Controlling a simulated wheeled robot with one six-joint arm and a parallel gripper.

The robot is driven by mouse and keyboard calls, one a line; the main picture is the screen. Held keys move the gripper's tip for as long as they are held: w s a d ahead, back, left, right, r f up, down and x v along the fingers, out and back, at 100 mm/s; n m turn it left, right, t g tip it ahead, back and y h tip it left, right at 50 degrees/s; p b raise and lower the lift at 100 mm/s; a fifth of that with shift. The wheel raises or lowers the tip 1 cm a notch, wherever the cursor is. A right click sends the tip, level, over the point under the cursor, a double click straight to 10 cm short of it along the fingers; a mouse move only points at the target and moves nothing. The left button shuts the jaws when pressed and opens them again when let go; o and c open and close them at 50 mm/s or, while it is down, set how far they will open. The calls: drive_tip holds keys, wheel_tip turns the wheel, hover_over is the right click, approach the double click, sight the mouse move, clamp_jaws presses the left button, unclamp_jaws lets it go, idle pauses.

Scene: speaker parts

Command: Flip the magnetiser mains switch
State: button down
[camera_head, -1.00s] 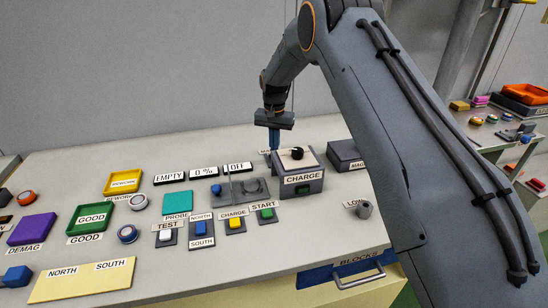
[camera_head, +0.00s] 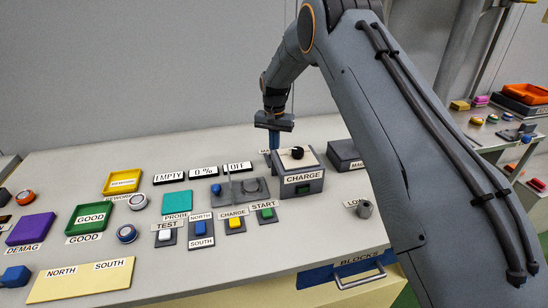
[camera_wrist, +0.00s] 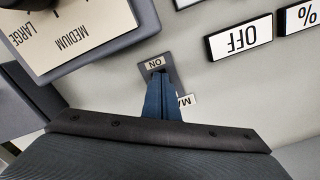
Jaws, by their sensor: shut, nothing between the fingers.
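The mains switch is a small grey plate (camera_wrist: 174,68) in the wrist view, with an ON label (camera_wrist: 156,63) at its end. A partly covered label starting "MA" (camera_wrist: 186,101) lies beside it. My gripper (camera_wrist: 158,78) is shut and empty, with its blue fingertips down at the switch plate, just by the ON label. The fingers hide the switch's moving part, so its position cannot be told. In the head view my gripper (camera_head: 274,149) points down behind the left back corner of the charge box (camera_head: 302,178). A display reading OFF (camera_wrist: 241,38) is nearby.
The charge box with its black knob (camera_head: 297,153) stands close to the fingers. A dark box (camera_head: 344,155) stands to the right. Displays, a clear-covered fixture (camera_head: 240,187) and several buttons lie to the left and front. The wall is behind.

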drive_tip(key=shift+f, duration=0.3)
wheel_tip(320, 180, up, 7)
drive_tip(key=p, duration=0.1)
drive_tip(key=shift+p, duration=0.3)
idle(0.7)
drive_tip(key=shift+r, duration=0.1)
